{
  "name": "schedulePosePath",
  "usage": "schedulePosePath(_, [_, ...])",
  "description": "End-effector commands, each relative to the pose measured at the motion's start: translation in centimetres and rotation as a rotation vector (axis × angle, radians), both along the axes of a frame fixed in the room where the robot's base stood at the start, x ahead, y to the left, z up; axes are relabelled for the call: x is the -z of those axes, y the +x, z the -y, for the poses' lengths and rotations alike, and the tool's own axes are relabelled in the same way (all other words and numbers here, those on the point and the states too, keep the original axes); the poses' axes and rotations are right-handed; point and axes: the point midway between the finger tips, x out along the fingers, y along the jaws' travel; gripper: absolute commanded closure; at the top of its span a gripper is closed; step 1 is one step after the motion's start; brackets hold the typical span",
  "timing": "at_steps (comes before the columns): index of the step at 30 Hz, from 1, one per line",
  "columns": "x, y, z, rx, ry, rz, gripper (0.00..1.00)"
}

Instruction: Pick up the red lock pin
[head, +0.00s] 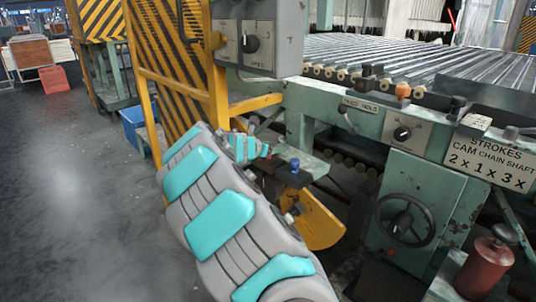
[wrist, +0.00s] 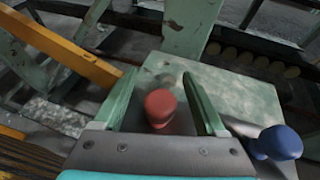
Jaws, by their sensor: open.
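The red lock pin (wrist: 160,106) shows in the wrist view as a round red knob on a short stem, above a worn pale-green plate (wrist: 245,95). My gripper (wrist: 160,76) is open, with one green finger to the left of the red knob and one to the right. I see gaps between the knob and both fingers.
A blue knob (wrist: 279,143) stands to the right of my gripper, close to its right side; it also shows in the head view (head: 294,166). A yellow bar (wrist: 62,45) crosses at left. A yellow bracket (head: 318,222) and handwheel (head: 402,221) are on the machine.

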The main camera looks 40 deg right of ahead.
Motion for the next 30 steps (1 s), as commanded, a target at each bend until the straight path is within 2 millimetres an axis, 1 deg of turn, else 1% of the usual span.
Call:
schedulePosePath(7, [0.05, 0.01, 0.12, 0.001, 0.000, 0.000, 0.27])
schedulePosePath(26, [0.07, -0.01, 0.10, 0.001, 0.000, 0.000, 0.98])
schedulePosePath(27, [0.07, -0.01, 0.10, 0.001, 0.000, 0.000, 1.00])
schedulePosePath(30, [0.07, 0.00, 0.11, 0.001, 0.000, 0.000, 1.00])
